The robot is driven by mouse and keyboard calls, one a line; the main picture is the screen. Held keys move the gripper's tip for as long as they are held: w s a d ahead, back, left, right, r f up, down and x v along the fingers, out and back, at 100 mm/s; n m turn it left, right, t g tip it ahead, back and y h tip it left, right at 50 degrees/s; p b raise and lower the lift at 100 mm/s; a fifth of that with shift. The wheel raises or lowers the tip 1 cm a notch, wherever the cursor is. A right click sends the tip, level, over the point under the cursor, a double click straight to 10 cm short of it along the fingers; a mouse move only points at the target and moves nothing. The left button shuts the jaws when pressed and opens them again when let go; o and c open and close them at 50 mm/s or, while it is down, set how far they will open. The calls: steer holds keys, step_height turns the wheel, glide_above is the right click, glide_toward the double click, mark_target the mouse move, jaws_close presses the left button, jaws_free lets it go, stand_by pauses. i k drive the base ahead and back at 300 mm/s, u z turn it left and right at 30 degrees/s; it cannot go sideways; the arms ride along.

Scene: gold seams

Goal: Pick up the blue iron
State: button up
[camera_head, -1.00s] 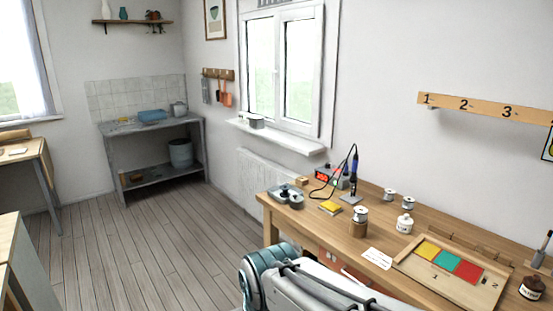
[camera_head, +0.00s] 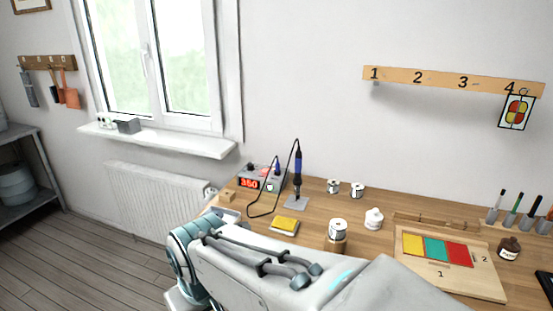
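The blue iron (camera_head: 298,165) is a soldering iron with a blue and black handle. It stands upright in its holder on a small grey base plate (camera_head: 296,203) on the wooden workbench. A black cable loops from it to the soldering station (camera_head: 258,178), which shows a red 350 display. My arm reaches across the lower middle of the view, in front of the bench. My gripper is outside the frame, so its state and its distance from the iron do not show.
A yellow sponge (camera_head: 286,224) lies in front of the iron. A board with coloured glass panes (camera_head: 440,249) lies at the bench's right. A radiator (camera_head: 160,197) is under the window.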

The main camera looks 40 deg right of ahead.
mark_target(298, 157)
steer(key=z, duration=0.85)
steer(key=i, duration=0.95)
steer(key=z, duration=0.8)
